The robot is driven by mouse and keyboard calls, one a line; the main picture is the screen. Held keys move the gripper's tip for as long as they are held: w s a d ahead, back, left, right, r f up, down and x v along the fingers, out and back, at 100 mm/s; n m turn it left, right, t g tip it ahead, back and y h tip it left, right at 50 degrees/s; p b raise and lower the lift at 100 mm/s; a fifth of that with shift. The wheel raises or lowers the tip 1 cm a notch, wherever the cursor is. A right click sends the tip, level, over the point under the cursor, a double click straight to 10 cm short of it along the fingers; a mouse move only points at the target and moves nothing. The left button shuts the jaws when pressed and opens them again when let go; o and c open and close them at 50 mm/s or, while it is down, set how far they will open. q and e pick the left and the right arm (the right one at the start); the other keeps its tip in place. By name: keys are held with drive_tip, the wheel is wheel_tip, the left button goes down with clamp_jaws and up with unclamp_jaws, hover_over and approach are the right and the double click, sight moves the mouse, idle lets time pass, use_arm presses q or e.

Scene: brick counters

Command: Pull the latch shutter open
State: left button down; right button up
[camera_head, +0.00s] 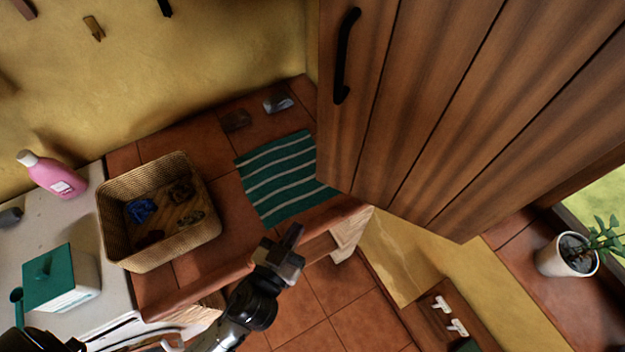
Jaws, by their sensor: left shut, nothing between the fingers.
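The wooden shutter (430,95) is a large panel of dark vertical planks that fills the upper right. A black handle (345,55) is fixed near its left edge. The panel stands out at an angle from the window opening (598,205), where green shows outside. No separate latch can be made out. My left gripper (291,238) is below and left of the panel's lower corner, apart from the handle. It is shut and empty. My right gripper is out of view.
A wicker basket (110,222) with small items and a striped green cloth (280,178) lie on the tiled counter. A pink bottle (55,177) and a green-topped box (62,280) stand at left. A potted plant (566,256) stands at right. Floor tiles (335,295) show below my gripper.

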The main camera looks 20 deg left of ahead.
sight(328, 173)
use_arm(q)
drive_tip(key=w+p, duration=0.2)
drive_tip(key=w, duration=1)
drive_tip(key=shift+w+d+r, duration=0.1)
drive_tip(key=shift+w, duration=0.8)
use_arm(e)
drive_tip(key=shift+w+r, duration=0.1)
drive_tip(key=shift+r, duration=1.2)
